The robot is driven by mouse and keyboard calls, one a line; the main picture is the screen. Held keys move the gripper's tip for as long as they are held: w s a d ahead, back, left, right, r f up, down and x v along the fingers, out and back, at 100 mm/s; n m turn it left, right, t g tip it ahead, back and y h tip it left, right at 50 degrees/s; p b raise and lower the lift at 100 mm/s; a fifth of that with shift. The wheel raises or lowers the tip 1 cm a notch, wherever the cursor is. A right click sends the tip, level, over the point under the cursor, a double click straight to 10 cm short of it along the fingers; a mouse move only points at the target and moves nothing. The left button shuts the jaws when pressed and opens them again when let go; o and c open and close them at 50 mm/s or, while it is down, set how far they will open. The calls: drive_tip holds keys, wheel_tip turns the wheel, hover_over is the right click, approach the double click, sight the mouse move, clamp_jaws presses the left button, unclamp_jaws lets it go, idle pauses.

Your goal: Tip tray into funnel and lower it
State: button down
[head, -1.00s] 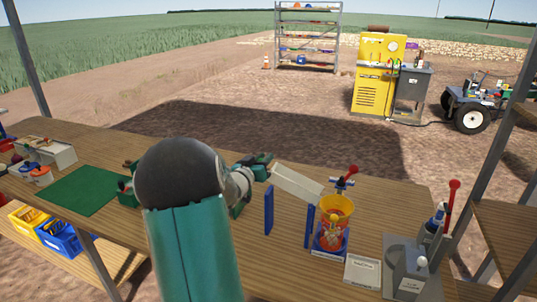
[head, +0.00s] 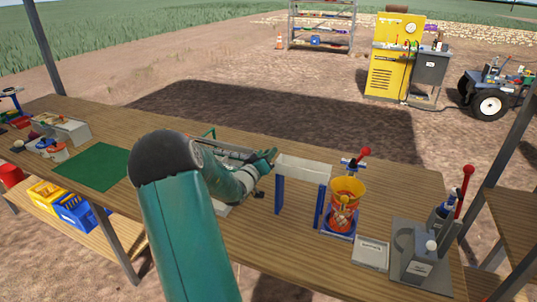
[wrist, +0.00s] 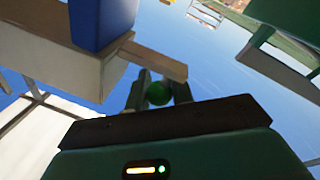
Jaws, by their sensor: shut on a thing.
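The pale tray (head: 303,171) lies nearly level on top of two blue posts (head: 279,195), just left of the funnel. The yellow-orange funnel (head: 347,186) stands on a blue base, with orange-red parts below its rim. My gripper (head: 273,157) is at the tray's left end. In the wrist view my gripper (wrist: 158,92) is shut on a round green knob (wrist: 158,94), right by a pale bar (wrist: 155,60) of the tray. A blue post (wrist: 100,22) shows beside it. The tray's inside is too small to read.
A green mat (head: 92,168) lies at left on the wooden table (head: 300,245). The table front is clear.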

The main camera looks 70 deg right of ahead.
drive_tip(key=shift+a+f, duration=0.1)
drive_tip(key=shift+f, duration=0.15)
drive_tip(key=c, duration=1.2)
unclamp_jaws()
drive_tip(key=shift+r, duration=0.1)
drive_tip(key=v, duration=1.3)
drive_tip(key=shift+a, duration=0.35)
drive_tip(key=shift+w, duration=0.15)
